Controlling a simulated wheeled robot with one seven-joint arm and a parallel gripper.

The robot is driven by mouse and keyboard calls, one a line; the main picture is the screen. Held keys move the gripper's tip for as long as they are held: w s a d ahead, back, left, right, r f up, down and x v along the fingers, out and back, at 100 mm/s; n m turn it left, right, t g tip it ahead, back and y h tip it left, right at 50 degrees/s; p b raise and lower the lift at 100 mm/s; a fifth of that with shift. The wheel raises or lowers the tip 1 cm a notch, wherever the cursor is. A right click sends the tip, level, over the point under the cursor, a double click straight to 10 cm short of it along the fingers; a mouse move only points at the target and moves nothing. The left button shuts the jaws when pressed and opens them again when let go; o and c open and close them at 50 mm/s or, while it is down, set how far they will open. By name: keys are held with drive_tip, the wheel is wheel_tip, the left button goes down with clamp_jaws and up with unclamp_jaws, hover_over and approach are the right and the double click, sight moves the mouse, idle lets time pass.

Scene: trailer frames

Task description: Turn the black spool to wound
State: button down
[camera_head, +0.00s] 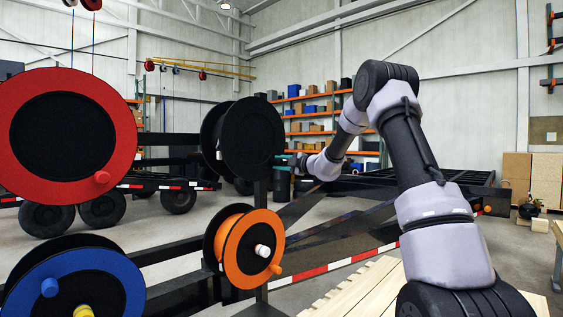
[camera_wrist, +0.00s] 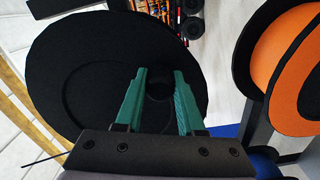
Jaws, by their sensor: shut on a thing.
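The black spool (camera_head: 250,138) stands upright on a post in the middle of the head view, above an orange spool. Its black face fills much of the wrist view (camera_wrist: 65,55). My gripper (camera_wrist: 163,75) reaches the spool's face with its two green fingers, one on each side of a dark knob on that face (camera_wrist: 160,88). The fingers are shut on this knob, which is hard to make out, black on black. In the head view, my gripper (camera_head: 287,160) is at the spool's right edge, small and partly hidden. I cannot tell how far the spool is turned.
An orange spool (camera_head: 237,250) with a white hub and orange knob sits just below. A red spool (camera_head: 110,110) and a blue spool (camera_head: 117,275) are at the left. Pale wooden planks (camera_head: 350,295) lie in front of my arm. Shelves with boxes (camera_head: 310,108) stand behind.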

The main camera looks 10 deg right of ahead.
drive_tip(key=shift+f, duration=0.2)
idle(0.3)
drive_tip(key=c, duration=0.5)
unclamp_jaws()
drive_tip(key=shift+a+r, duration=0.1)
drive_tip(key=shift+s, duration=0.15)
drive_tip(key=v, duration=1)
drive_tip(key=shift+s+d, duration=0.25)
